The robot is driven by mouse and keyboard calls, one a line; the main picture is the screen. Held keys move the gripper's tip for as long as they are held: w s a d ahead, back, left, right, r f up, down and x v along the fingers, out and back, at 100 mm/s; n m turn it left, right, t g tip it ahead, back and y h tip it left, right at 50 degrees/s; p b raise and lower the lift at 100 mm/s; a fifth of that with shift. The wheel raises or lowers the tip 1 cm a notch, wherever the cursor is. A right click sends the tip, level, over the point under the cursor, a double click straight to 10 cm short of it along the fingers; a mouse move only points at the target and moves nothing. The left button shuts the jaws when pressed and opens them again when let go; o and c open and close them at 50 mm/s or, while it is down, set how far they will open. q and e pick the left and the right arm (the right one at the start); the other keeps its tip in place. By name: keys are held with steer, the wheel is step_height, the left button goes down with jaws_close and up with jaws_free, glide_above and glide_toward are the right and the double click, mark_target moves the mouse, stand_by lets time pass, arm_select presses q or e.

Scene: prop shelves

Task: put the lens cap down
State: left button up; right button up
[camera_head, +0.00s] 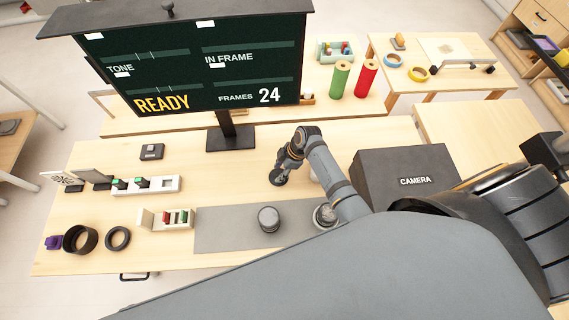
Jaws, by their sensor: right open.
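A dark round piece, which looks like the lens cap (278,180), is at the tips of my right gripper (282,170), over the bare wood behind the grey mat (222,233). The right gripper points down and its jaws are open. I cannot tell whether the fingers still touch the cap. A short grey cylinder (268,219) stands on the mat. A round metallic piece (325,215) sits at the mat's right, partly hidden by my right arm. My left gripper is not in view.
A black box marked CAMERA (405,173) stands to the right. The sign's stand (230,137) is behind. At left are a switch strip (146,187), a small rack (165,220) and black rings (118,238). Wood between strip and gripper is clear.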

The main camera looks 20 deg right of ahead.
steer(key=b+v, duration=0.1)
steer(key=v, duration=1)
steer(key=shift+r, duration=0.15)
